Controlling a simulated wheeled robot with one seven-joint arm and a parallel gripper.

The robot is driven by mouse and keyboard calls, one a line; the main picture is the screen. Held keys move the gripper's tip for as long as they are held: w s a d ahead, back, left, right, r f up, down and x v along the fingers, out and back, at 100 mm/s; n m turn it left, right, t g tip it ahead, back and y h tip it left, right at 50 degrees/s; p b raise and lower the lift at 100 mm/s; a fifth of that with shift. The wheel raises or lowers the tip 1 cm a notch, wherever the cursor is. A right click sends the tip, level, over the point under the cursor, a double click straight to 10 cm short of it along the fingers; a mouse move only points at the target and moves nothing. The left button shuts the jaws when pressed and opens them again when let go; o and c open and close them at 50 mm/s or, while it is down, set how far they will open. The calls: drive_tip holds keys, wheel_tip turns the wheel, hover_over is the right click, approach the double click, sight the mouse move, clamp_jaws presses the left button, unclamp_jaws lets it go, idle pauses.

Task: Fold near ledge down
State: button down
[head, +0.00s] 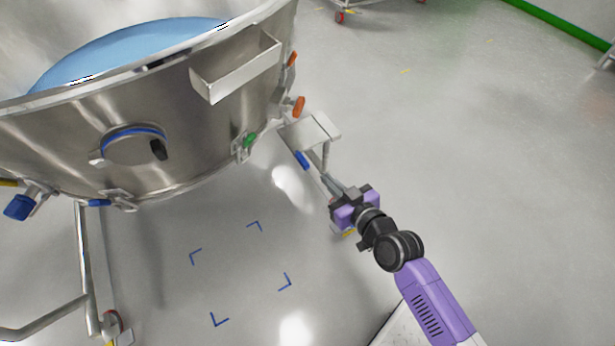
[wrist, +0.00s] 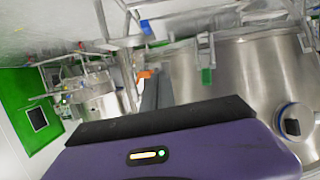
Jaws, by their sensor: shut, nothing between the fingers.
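A small flat metal ledge (head: 312,130) juts out level from the frame at the right side of the big steel vessel (head: 150,150). A post runs down under its outer side. A blue-tipped handle or lever (head: 301,160) is just below its left edge. My gripper (head: 333,181) is shut and empty, below and slightly right of the ledge in the head view. It looks close to the post; I cannot tell whether it touches. In the wrist view the grey fingers (wrist: 152,92) point toward the vessel (wrist: 245,75), and the ledge is hard to make out.
A box-shaped metal tray (head: 236,68) is fixed to the vessel's rim. Orange knobs (head: 298,105) and a green clamp (head: 249,140) stick out of the vessel wall. A frame leg (head: 84,260) stands at left. Blue corner marks (head: 220,320) lie on the floor. Open floor extends right.

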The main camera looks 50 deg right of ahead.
drive_tip(key=w+d+f+b, duration=0.3)
drive_tip(key=w, duration=0.1)
drive_tip(key=b, duration=0.2)
hover_over(308, 163)
drive_tip(key=s+a, duration=0.1)
wheel_tip(308, 163, down, 3)
drive_tip(key=shift+w+f+b, duration=0.1)
drive_tip(key=shift+f+b, duration=0.85)
drive_tip(key=shift+f, duration=0.9)
